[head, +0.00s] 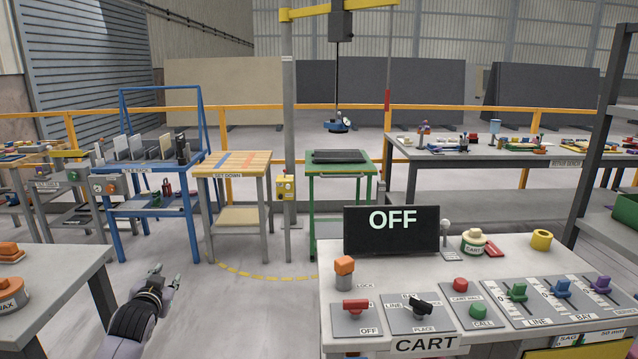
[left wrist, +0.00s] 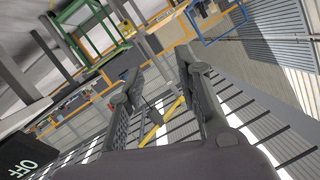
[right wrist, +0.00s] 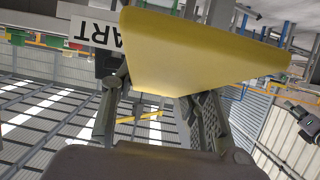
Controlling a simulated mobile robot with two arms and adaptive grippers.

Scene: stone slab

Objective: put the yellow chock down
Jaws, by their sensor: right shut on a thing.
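The yellow chock (right wrist: 200,55) is a large wedge-shaped block that fills the upper middle of the right wrist view. My right gripper (right wrist: 155,92) is shut on it, with one finger on either side below it. In the head view I cannot make out the right gripper or clearly tell the chock. My left gripper (head: 166,274) is low at the left in the head view, above the floor between the grey table and the cart. In the left wrist view its fingers (left wrist: 160,68) are apart with nothing between them.
The cart console (head: 490,268) stands at front right, with levers, buttons, an OFF screen (head: 391,231) and a yellow ring (head: 542,240) on top. A wood-topped table (head: 233,163), a green table (head: 341,169) and a blue rack (head: 150,207) stand behind. Open floor lies between.

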